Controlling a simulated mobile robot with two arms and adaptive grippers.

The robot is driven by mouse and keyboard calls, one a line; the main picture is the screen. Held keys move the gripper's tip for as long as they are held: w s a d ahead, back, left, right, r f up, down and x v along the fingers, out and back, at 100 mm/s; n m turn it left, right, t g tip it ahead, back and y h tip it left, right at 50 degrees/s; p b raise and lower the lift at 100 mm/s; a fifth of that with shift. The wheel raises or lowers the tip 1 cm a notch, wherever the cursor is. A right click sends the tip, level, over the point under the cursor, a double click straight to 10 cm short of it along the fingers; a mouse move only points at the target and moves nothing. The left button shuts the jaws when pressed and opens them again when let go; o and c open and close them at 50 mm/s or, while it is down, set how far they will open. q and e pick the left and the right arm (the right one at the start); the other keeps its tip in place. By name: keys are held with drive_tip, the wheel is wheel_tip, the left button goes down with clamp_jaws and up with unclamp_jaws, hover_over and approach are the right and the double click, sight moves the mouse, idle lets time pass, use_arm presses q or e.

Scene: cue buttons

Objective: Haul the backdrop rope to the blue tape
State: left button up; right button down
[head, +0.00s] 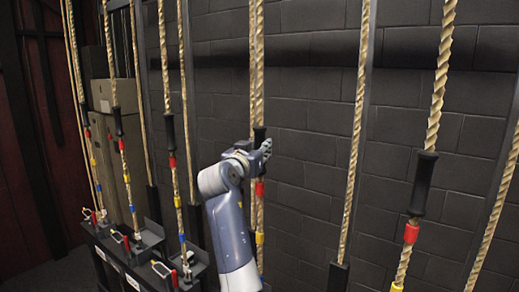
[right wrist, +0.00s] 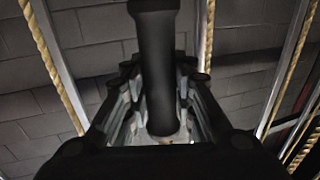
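Several tan ropes hang in a row, with black grips and coloured tape bands. My right gripper (head: 262,147) is at the black grip (head: 259,133) of the middle rope (head: 257,60), just above its red tape (head: 260,188) and yellow tape (head: 259,238). In the right wrist view the grip (right wrist: 158,60) stands between the fingers of my gripper (right wrist: 160,85); firm contact is unclear. Blue tape (head: 183,238) shows on a rope to the left. My left gripper is out of view.
A low rail with red-handled rope locks (head: 162,270) and unreadable white labels (head: 133,282) runs along the lower left. Another rope on the right has a black grip (head: 423,184) and red tape (head: 411,232). A dark block wall (head: 310,150) stands close behind.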

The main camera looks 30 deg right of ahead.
wheel_tip(320, 180, down, 17)
drive_tip(key=b, duration=1.5)
drive_tip(key=shift+f, duration=0.2)
drive_tip(key=shift+r, duration=0.15)
drive_tip(key=c, duration=1.3)
unclamp_jaws()
approach(258, 205)
drive_tip(key=x, duration=0.3)
drive_tip(key=shift+w+d, duration=0.1)
drive_tip(key=shift+d, duration=0.05)
